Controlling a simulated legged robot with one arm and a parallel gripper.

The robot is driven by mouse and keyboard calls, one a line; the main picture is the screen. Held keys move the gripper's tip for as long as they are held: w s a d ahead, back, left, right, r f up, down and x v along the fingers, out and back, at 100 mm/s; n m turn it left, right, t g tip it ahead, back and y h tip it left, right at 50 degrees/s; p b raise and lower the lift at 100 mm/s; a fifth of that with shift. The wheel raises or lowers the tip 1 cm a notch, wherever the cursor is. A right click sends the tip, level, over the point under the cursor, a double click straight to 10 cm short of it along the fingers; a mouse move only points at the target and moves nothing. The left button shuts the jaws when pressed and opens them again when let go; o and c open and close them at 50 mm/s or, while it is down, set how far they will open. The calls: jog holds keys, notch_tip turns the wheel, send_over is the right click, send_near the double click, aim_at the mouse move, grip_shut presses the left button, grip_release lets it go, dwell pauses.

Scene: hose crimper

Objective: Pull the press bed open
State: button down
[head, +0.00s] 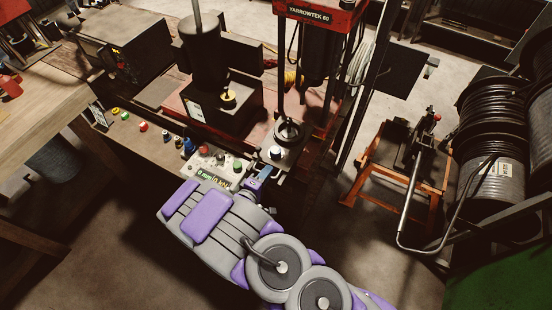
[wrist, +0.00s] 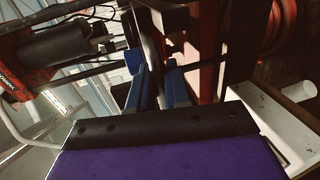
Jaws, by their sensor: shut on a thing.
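The red press (head: 316,12), labelled "YARROWTEK 60", stands at the top centre of the head view. How the bar joins the bed cannot be made out.
A control panel (head: 214,163) with buttons and a green display lies left of my gripper. A dark machine (head: 205,60) stands behind it. An orange stand (head: 385,180) with a long lever and hose reels (head: 492,120) are at the right. Open floor (head: 365,245) lies at the front right.

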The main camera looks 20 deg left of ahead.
jog(key=shift+s+a+r, duration=0.1)
jog(key=shift+s+a, duration=0.15)
jog(key=shift+s, duration=0.6)
jog(key=shift+s+a, duration=0.25)
jog(key=shift+s, duration=0.55)
